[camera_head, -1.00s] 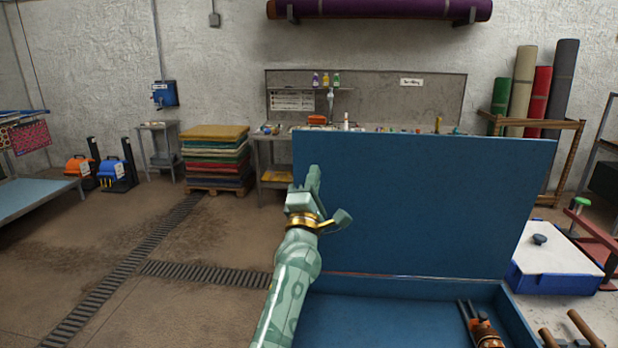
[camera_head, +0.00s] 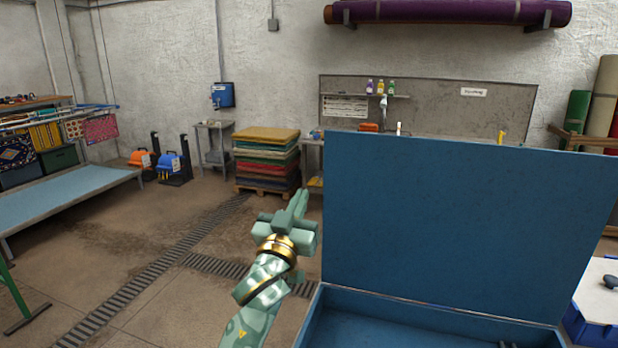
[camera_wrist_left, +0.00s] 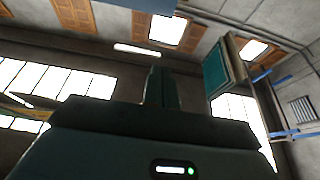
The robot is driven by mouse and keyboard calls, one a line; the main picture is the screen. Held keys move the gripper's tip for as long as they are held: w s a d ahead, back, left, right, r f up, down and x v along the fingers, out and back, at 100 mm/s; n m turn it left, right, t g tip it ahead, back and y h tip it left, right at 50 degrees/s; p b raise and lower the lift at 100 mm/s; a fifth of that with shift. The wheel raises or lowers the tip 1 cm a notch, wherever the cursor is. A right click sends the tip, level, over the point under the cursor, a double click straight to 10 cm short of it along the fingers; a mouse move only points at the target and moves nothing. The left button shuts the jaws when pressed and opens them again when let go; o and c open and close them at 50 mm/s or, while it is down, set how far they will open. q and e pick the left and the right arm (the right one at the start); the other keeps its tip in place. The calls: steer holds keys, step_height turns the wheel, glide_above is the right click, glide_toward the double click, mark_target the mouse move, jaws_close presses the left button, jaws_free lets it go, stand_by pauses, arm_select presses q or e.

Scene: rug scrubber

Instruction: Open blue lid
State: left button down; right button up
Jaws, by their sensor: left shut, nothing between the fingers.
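The blue lid (camera_head: 460,225) stands raised, nearly upright, at the back edge of the blue box (camera_head: 430,318) in the head view. The box is open at the front, and its lower part is cut off by the frame. My left gripper (camera_head: 297,203) is shut and empty, pointing up, just left of the lid's left edge and apart from it in the picture. In the left wrist view my left gripper (camera_wrist_left: 154,90) points up toward the ceiling and windows; neither lid nor box can be made out there. My right gripper is not in view.
A white-topped blue box (camera_head: 600,295) with a dark knob stands right of the open box. A long blue-topped table (camera_head: 70,200) is at the left. Floor with drain grates is clear between. A mat stack (camera_head: 266,160) stands behind.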

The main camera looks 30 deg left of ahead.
arm_select(q)
steer(key=p+x, duration=0.1)
steer(key=x, duration=0.4)
steer(key=shift+w+a+r, duration=0.15)
steer(key=shift+w, duration=0.2)
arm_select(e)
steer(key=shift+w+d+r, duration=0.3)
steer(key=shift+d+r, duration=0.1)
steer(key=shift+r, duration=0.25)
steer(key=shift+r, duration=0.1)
